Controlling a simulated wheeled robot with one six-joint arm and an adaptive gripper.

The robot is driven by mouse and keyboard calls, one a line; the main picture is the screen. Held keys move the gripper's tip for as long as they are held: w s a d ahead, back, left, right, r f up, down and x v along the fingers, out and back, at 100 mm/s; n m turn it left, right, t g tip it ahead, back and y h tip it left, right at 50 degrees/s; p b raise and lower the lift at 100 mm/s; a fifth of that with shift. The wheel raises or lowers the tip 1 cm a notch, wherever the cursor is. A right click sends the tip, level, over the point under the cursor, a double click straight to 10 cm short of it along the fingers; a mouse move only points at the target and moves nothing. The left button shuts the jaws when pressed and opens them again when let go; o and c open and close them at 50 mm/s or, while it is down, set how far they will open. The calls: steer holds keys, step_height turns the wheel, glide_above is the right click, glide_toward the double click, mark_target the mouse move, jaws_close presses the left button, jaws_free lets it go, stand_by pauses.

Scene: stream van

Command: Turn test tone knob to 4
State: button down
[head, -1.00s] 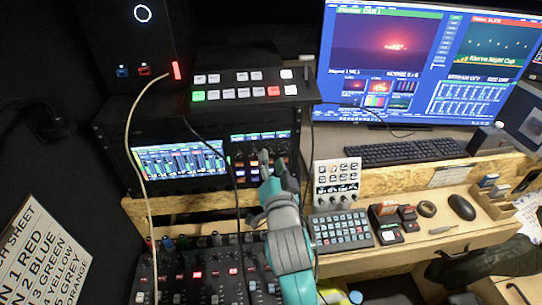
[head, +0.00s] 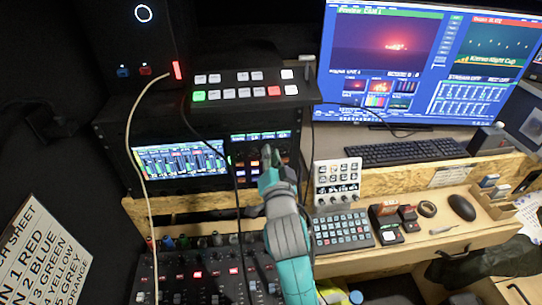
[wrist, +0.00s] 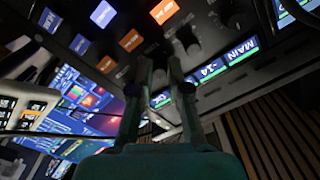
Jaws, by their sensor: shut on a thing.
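My gripper (head: 269,177) is at the front of the rack panel (head: 261,153) with the small screen strip and knobs. In the wrist view my gripper (wrist: 160,68) has its two fingers close together at the panel face, shut on a small dark knob. That knob is mostly hidden between the fingertips, and its label and pointer cannot be read. Other dark knobs (wrist: 187,41) stand beside the fingers in the wrist view. A display strip (wrist: 228,58) reading "MAIN" and "-14" runs along the panel.
Lit orange buttons (wrist: 164,11) are close to the fingers. Cables (head: 233,185) hang in front of the rack. A mixing console (head: 205,278) is below, and a white keypad with knobs (head: 337,181) stands to the right. The switcher (head: 245,85) overhangs above.

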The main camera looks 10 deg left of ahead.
steer(key=shift+n, duration=8.8)
steer(key=c, duration=1.1)
jaws_free()
steer(key=shift+c, duration=0.2)
